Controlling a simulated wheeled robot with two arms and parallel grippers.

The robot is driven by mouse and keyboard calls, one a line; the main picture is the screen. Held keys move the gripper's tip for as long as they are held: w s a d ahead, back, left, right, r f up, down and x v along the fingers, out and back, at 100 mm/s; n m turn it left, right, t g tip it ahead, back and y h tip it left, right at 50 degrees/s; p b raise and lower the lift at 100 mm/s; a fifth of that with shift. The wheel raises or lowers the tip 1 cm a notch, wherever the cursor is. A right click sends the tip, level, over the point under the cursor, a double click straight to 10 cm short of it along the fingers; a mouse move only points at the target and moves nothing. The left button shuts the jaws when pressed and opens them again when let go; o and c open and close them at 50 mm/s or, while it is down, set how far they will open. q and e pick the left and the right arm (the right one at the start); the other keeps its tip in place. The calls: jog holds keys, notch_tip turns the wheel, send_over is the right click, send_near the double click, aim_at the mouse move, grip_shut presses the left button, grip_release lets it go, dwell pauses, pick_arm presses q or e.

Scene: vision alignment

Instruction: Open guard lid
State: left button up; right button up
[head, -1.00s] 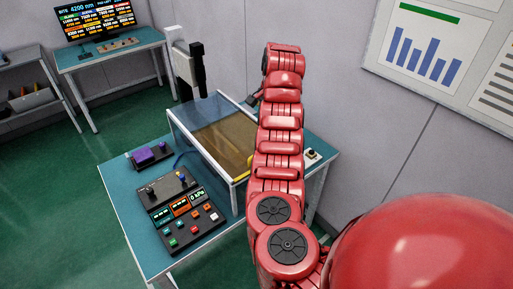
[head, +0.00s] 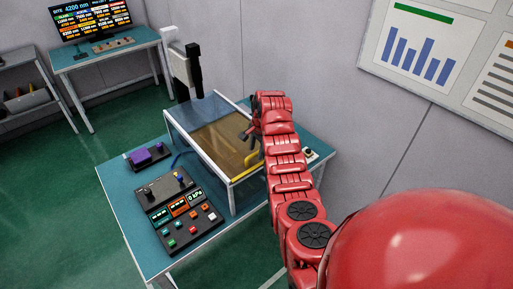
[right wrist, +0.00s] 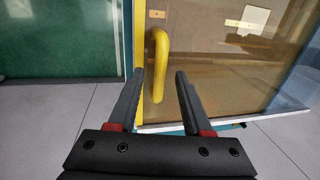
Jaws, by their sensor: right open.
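The guard lid (head: 212,139) is an amber see-through panel in a pale frame on the box on the teal bench; it looks closed. Its yellow handle (head: 251,157) is at the box's right front side. In the right wrist view the lid panel (right wrist: 215,85) is upright in the picture, and the curved handle (right wrist: 158,62) lies between the fingertips in the picture. My right gripper (head: 246,133) is open; in the wrist view its dark fingers (right wrist: 158,75) are spread. I cannot tell whether the handle is between the fingers or just beyond them. My left gripper is not in view.
A control panel (head: 183,222) with buttons and displays and a purple device (head: 148,156) stand on the bench, left of the box. A white and black column (head: 182,68) rises behind the box. The wall is close behind and right. A screen (head: 90,18) stands on another bench.

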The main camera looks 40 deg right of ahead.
jog(key=shift+f, duration=0.3)
grip_shut()
dwell(1.3)
